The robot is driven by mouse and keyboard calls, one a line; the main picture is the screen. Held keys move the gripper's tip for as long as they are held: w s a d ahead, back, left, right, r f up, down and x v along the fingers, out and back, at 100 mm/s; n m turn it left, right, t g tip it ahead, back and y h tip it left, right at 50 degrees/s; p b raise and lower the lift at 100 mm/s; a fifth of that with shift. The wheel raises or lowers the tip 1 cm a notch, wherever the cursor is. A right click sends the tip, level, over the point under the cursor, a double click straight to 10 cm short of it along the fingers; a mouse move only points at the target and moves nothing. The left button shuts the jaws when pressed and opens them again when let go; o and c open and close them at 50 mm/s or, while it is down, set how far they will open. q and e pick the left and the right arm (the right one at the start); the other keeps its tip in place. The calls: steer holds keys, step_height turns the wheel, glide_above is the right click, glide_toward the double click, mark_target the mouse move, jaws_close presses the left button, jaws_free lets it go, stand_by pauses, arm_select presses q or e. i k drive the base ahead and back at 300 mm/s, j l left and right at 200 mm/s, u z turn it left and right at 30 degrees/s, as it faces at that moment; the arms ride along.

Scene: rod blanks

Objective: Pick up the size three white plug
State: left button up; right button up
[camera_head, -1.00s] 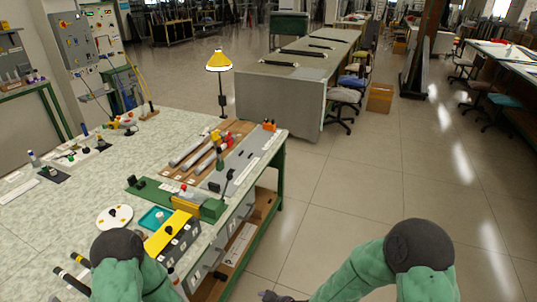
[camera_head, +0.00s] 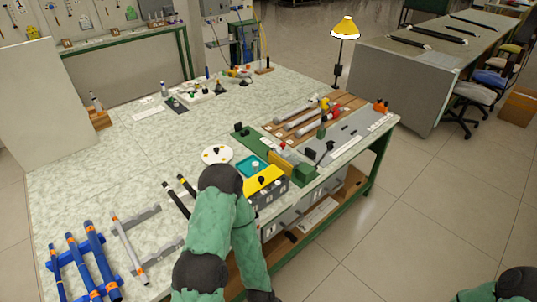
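A small teal tray (camera_head: 244,169) lies on the near right part of the table, with a small pale piece (camera_head: 256,164) in it. The piece may be a white plug; it is too small to tell its size or any number. My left arm (camera_head: 222,235) rises in front of the table, hiding some of its near edge. Only a dark end part (camera_head: 262,297) of it shows at the bottom edge, too little to tell the fingers. My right arm shows only as a joint (camera_head: 517,283) in the bottom right corner; its gripper is out of view.
Beside the tray are a white disc (camera_head: 217,154) with a black knob and a yellow-topped grey box (camera_head: 266,181). Grey rods (camera_head: 303,120) lie behind. Blue rods (camera_head: 101,257) rest on a blue rack front left. The table's (camera_head: 110,180) left middle is mostly clear.

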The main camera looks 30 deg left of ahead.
mark_target(255, 164)
steer(key=k+j+u, duration=0.15)
steer(key=k+u, duration=0.15)
steer(key=k, duration=0.35)
steer(key=u, duration=2.05)
steer(key=l+u, duration=0.15)
steer(key=l, duration=0.65)
steer(key=l+u, duration=0.2)
steer(key=l, duration=0.6)
steer(key=k+l+u, duration=0.15)
steer(key=l, duration=0.65)
steer(key=i, duration=0.05)
